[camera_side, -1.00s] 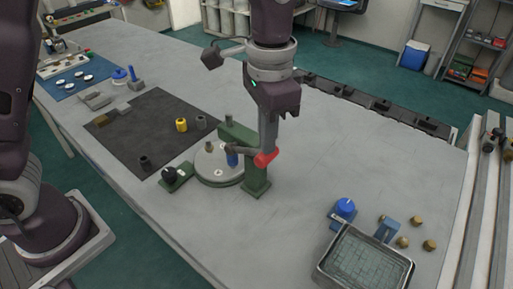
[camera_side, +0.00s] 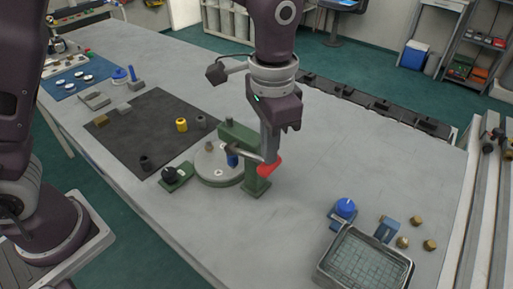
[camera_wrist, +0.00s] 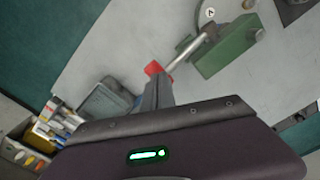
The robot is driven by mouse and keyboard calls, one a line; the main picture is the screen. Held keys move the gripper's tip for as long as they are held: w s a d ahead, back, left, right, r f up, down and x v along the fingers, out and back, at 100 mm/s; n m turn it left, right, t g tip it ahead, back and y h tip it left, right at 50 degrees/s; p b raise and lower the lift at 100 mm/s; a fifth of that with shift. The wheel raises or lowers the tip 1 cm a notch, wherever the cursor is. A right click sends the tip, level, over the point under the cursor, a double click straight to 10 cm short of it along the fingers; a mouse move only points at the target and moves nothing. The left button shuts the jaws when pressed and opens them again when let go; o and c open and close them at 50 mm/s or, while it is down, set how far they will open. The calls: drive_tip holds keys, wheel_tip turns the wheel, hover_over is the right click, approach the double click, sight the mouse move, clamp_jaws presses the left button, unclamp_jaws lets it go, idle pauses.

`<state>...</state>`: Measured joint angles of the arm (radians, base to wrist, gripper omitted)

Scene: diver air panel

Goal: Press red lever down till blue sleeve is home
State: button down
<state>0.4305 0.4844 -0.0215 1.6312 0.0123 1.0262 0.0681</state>
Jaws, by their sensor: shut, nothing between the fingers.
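The red lever tip (camera_side: 269,170) is at the end of a grey lever arm on the green press (camera_side: 256,180), in the middle of the table. The lever slopes down to the right. The blue sleeve (camera_side: 232,160) sits under the press, above the round grey plate (camera_side: 218,180); whether it is fully seated is hidden. My gripper (camera_side: 268,158) is shut and empty, its fingertips at the red tip, seemingly touching it from above. In the wrist view the red tip (camera_wrist: 153,69) shows just beyond my fingers, partly hidden by them.
A black knob on a green base (camera_side: 176,176) stands left of the plate. A dark mat (camera_side: 150,125) holds a yellow part (camera_side: 182,125) and grey parts. A wire-mesh tray (camera_side: 365,262), a blue knob (camera_side: 345,208) and brass pieces stand at front right.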

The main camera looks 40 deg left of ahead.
sight(268, 168)
drive_tip(key=shift+f, duration=0.15)
drive_tip(key=shift+d+f, duration=0.1)
drive_tip(key=shift+f, duration=0.85)
idle(0.3)
drive_tip(key=shift+f, duration=1.5)
drive_tip(key=shift+a+f, duration=0.2)
drive_tip(key=shift+r, duration=0.1)
idle(0.4)
